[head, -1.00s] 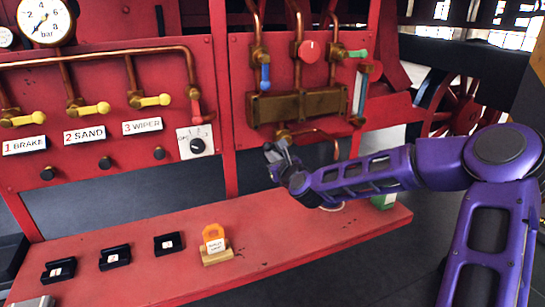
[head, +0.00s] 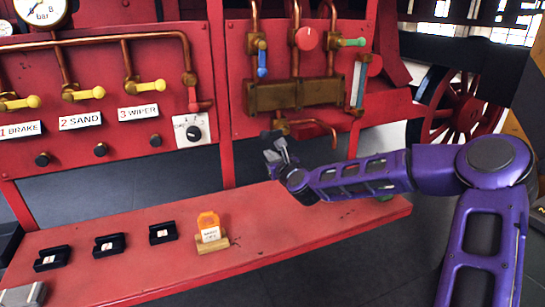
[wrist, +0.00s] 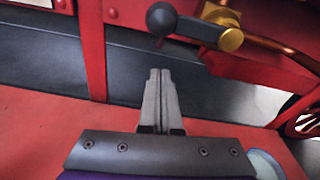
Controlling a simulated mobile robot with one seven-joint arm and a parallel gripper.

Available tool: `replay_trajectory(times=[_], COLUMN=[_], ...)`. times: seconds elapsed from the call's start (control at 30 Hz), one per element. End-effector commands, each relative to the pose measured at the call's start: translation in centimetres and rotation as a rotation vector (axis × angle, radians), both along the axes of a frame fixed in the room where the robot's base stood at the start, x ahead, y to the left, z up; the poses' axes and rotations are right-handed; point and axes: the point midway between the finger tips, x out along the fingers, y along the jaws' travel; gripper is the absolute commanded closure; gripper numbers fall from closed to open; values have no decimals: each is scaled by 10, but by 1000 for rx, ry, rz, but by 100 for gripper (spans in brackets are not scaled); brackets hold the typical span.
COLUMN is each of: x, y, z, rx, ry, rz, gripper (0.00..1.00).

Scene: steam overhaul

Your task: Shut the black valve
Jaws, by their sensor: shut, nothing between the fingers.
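The black valve (wrist: 195,26) shows large at the top of the wrist view. Its black lever with a ball end points left from a brass body (wrist: 231,40). In the head view its brass body (head: 282,127) sits low under the brass manifold, and the black lever beside it is small and partly behind my fingers. My gripper (wrist: 158,72) is shut and empty. Its fingertips are just below the ball end in the wrist picture, apart from it. In the head view my gripper (head: 274,145) is just under the valve, above the red bench.
Blue (head: 262,62), green (head: 353,42) and red (head: 306,39) valve handles sit above the manifold (head: 295,94). A sight glass (head: 358,82) is to the right. A padlock on a wooden stand (head: 211,236) and black blocks (head: 108,244) stand on the red bench (head: 270,235).

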Motion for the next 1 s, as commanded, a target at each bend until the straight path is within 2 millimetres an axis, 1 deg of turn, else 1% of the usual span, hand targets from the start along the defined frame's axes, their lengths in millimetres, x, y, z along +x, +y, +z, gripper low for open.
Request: replay_trajectory(times=[0.03,0.2,0.3,0.4,0.5,0.6,1.0], x=[-15,-52,-70,-83,-91,-94,-95], y=[-6,-17,-22,-25,-27,-28,-29], z=[6,11,14,16,16,17,14], rx=[-2,-3,-4,-3,-3,-3,-26], ry=[1,1,1,0,0,0,6], rz=[-1,-1,-1,-1,0,-1,6], gripper=[100,100,100,100,100,100,100])
